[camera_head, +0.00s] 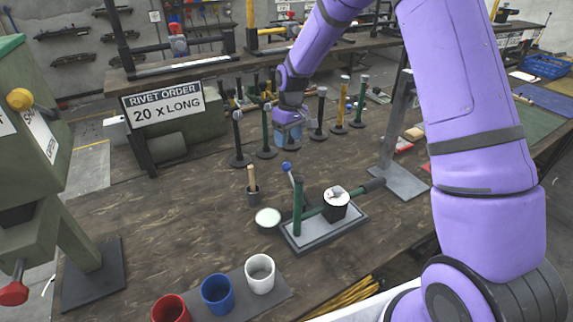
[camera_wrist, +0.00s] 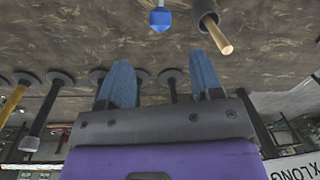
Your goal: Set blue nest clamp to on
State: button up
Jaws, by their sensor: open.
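A small lever with a blue ball knob (camera_head: 287,167) stands beside a green post (camera_head: 298,208) on a grey base plate (camera_head: 325,236) in the head view; it looks like the blue nest clamp. The lever leans up toward the back. Its blue knob also shows at the top of the wrist view (camera_wrist: 160,19), ahead of my fingers. My gripper (camera_head: 288,136) hangs above the table behind the knob, apart from it. Its two blue fingers are spread and empty in the wrist view (camera_wrist: 162,80). The lever's lower part is partly hidden by the post.
A dark cup with a wooden-handled tool (camera_head: 253,184) stands just left of the lever. Several dark-based posts (camera_head: 239,140) stand behind it. Red (camera_head: 170,308), blue (camera_head: 217,293) and white (camera_head: 260,273) cups stand in front. A grey stand (camera_head: 397,181) is at right. Table left of the cup is clear.

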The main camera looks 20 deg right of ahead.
aim_at(286, 164)
jog(key=f, duration=1)
jog(key=shift+s+a+f, duration=0.1)
jog(key=shift+s+a, duration=0.1)
jog(key=shift+a, duration=0.2)
jog(key=shift+c, duration=0.3)
grip_shut()
